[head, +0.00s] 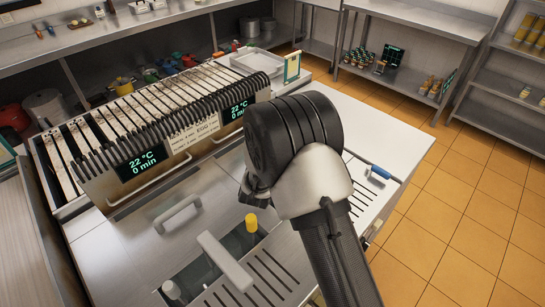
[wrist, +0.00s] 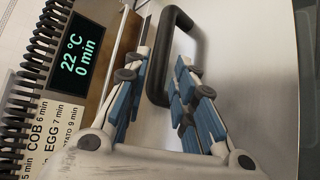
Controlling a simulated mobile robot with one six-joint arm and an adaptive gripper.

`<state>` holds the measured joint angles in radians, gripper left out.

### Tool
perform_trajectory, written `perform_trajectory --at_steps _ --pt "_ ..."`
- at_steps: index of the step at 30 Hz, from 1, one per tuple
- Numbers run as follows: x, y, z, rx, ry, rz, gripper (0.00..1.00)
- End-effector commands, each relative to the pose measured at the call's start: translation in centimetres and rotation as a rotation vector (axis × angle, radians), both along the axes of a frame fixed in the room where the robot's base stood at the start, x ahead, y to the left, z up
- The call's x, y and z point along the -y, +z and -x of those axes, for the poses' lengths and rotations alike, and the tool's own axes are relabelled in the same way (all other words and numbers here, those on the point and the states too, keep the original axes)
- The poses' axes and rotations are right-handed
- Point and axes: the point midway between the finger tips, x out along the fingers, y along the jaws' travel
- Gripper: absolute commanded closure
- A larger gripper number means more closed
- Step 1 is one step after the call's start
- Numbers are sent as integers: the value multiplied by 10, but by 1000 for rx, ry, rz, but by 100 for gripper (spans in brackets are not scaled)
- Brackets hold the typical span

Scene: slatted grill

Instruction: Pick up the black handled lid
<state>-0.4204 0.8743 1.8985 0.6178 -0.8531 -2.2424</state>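The black handle (wrist: 158,55) stands up from a smooth steel lid surface (wrist: 245,70) in the wrist view. My gripper (wrist: 164,58) is open, with its blue-padded fingers apart. The bar of the handle appears between the two fingers in the picture, nearer the left one. I cannot tell whether a finger touches it. In the head view my wrist and arm hide the black handled lid and my fingertips.
The slatted grill (head: 165,115) with its 22 °C displays stands left of my arm, close to my gripper in the wrist view. Grey-handled lids (head: 180,214) and a yellow-topped item (head: 251,223) are in front. A blue-handled item (head: 380,172) lies on the right. Open tiled floor is beyond.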

Motion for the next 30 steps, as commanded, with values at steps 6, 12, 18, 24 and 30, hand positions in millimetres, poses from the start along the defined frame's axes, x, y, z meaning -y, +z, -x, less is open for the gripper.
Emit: perform_trajectory --at_steps 6,12,18,24,30 --pt "2 -7 -17 0 0 -1 75" --pt "10 -19 -39 1 -2 -1 75" --pt "12 -26 -61 0 -1 -2 75" --pt "12 -25 -63 -1 0 -1 75" --pt "11 -25 -63 0 0 -1 84"
